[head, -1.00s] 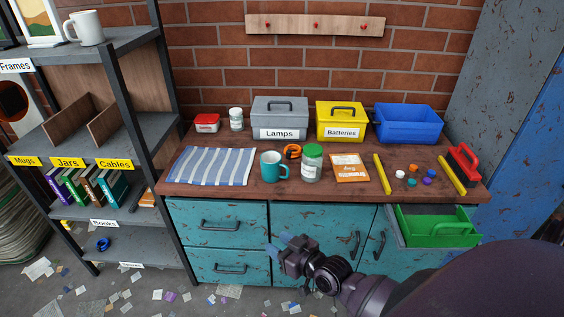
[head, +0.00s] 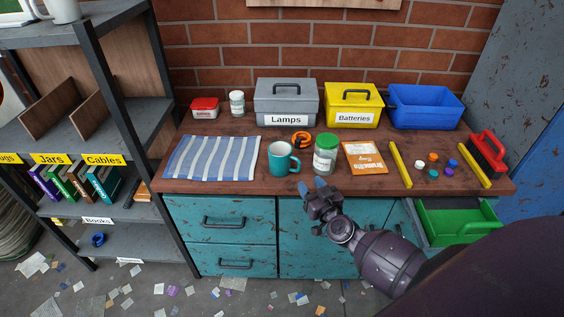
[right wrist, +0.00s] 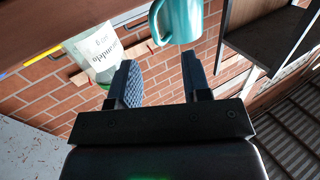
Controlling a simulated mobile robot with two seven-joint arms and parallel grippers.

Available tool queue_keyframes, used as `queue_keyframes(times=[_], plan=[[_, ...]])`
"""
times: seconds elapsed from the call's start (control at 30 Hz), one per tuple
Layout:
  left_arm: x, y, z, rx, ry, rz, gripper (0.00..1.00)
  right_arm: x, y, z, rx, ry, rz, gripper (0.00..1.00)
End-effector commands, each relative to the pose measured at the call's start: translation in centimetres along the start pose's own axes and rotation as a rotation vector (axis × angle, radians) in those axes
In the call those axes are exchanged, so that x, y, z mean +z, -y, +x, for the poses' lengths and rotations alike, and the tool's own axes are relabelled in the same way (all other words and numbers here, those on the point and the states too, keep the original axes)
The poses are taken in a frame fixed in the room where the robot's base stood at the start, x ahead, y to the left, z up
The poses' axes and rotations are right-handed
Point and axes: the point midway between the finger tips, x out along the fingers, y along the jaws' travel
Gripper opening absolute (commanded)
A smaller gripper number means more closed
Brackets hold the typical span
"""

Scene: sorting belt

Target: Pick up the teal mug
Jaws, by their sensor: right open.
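The teal mug (head: 281,159) stands upright on the wooden worktop, between the striped cloth and the green-lidded jar, with its handle to the right. In the right wrist view the mug (right wrist: 181,20) is at the top, beyond the fingertips and cut off by the frame edge. My right gripper (head: 311,187) is at the worktop's front edge, below and to the right of the mug, apart from it. In the right wrist view the gripper (right wrist: 160,75) is open, with nothing between its fingers. My left gripper is out of view.
The glass jar (head: 325,158) stands close to the mug's right. The striped cloth (head: 212,160) lies left, an orange tape roll (head: 301,139) behind. Grey, yellow and blue bins line the back. An open drawer holds a green tray (head: 456,222) at the right.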

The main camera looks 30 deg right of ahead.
Motion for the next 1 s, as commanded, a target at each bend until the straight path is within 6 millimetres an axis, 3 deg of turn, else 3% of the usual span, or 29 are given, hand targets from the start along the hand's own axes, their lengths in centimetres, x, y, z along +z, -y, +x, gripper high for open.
queue_keyframes(times=[0.33, 0.7, 1.0], plan=[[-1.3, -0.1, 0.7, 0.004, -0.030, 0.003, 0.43, 0.1, -0.1, 2.6, -0.002, 0.001, -0.001, 0.44], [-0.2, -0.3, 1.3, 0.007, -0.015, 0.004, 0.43, 0.1, -0.5, 6.9, -0.002, 0.002, -0.001, 0.44], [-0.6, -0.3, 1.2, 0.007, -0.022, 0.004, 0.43, -0.1, -0.6, 7.2, -0.001, 0.002, 0.000, 0.44]])
